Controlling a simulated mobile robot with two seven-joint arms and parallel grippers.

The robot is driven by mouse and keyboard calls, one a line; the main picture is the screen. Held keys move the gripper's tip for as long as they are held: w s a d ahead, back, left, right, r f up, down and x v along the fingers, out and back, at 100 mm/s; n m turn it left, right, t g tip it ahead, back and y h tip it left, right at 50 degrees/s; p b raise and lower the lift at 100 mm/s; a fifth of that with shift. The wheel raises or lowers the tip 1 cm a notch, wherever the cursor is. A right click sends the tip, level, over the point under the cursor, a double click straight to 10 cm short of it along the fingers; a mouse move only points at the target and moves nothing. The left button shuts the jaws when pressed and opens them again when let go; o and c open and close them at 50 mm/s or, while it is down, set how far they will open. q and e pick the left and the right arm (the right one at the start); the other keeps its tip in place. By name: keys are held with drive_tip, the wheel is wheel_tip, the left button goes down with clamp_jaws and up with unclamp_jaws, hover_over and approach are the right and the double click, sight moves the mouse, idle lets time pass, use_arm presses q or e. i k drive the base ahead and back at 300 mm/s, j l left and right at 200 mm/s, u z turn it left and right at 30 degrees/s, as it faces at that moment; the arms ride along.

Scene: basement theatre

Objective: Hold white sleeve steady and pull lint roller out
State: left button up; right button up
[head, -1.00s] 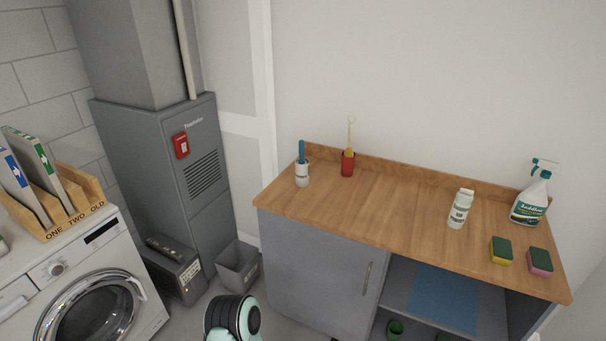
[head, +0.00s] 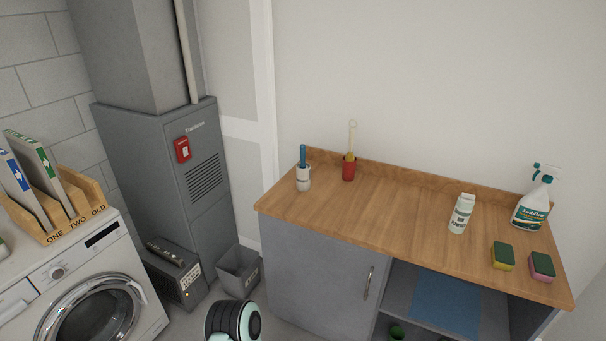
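A white sleeve (head: 303,181) stands upright on the wooden countertop (head: 400,220), near its left end. The blue handle (head: 303,155) of what looks like the lint roller sticks up out of it; the rest is hidden inside. No gripper is at the sleeve or the handle. One of my arm parts, dark with pale green, shows at the bottom edge, left of the cabinet. Neither gripper's fingers are in view.
A red cup (head: 348,170) with a yellowish-handled tool stands right of the sleeve. A white bottle (head: 461,213), a spray bottle (head: 532,205) and two sponges (head: 503,256) (head: 541,267) are on the right. The counter's middle is clear. A washing machine (head: 85,290) stands left.

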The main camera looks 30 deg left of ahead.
sight(302, 165)
drive_tip(key=i+j, duration=0.1)
drive_tip(key=j, duration=0.35)
drive_tip(key=i+j, duration=0.15)
drive_tip(key=j, duration=0.3)
drive_tip(key=i+j+z, duration=0.1)
drive_tip(key=j, duration=0.35)
drive_tip(key=i+j, duration=0.15)
drive_tip(key=j, duration=0.3)
drive_tip(key=i+j, duration=0.1)
drive_tip(key=j, duration=0.35)
drive_tip(key=i+j+z, duration=0.1)
drive_tip(key=j, duration=0.35)
